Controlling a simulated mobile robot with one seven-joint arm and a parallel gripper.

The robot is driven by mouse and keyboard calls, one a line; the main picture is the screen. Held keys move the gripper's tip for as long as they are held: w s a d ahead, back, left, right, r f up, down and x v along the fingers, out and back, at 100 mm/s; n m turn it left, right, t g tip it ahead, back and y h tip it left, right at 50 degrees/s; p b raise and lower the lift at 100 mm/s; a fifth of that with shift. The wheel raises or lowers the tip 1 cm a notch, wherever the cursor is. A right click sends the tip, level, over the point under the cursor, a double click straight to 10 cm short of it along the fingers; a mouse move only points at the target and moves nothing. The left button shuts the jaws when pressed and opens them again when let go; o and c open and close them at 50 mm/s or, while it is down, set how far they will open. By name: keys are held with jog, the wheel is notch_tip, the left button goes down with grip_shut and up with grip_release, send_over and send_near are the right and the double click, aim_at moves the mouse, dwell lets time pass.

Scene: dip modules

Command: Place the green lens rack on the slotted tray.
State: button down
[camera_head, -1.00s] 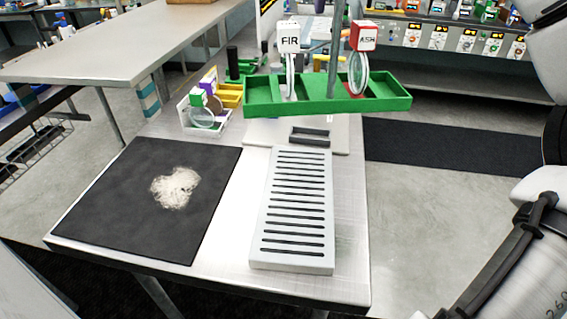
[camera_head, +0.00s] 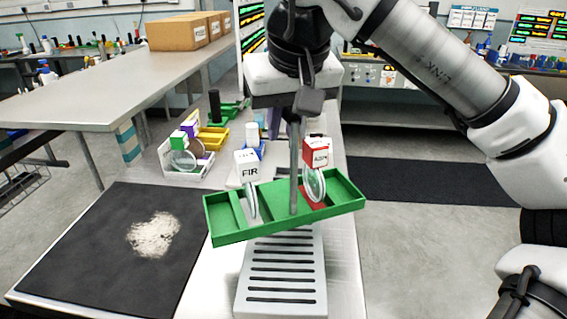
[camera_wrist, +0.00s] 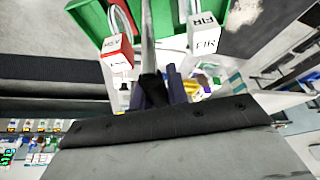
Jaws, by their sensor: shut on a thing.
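The green lens rack (camera_head: 272,222) hangs in the air above the far part of the grey slotted tray (camera_head: 281,283), tilted with its right end higher in the head view. It carries a white-capped lens marked FIR (camera_head: 247,168) and a red-and-white-capped lens marked ASH (camera_head: 316,155). My gripper (camera_head: 307,103) is shut on the rack's upright grey post above the rack. In the wrist view the rack (camera_wrist: 88,18) and the post also show beyond the fingers (camera_wrist: 163,92). The rack hides the tray's far end.
A black mat (camera_head: 75,250) with a pale fluffy patch (camera_head: 153,235) lies left of the tray. A white holder with lenses (camera_head: 183,160) and yellow and green bins stand behind. A larger bench (camera_head: 110,85) with cardboard boxes (camera_head: 184,31) is at the back left.

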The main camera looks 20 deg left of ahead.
aim_at(297, 117)
jog(key=shift+f, duration=3.25)
jog(key=shift+f, duration=0.15)
jog(key=c, duration=1.4)
grip_release()
jog(key=shift+o, duration=0.2)
jog(key=shift+r, duration=0.3)
jog(key=v, duration=1.1)
jog(key=shift+s+d+r, duration=0.15)
jog(key=shift+s+r, duration=0.1)
jog(key=shift+r, duration=0.05)
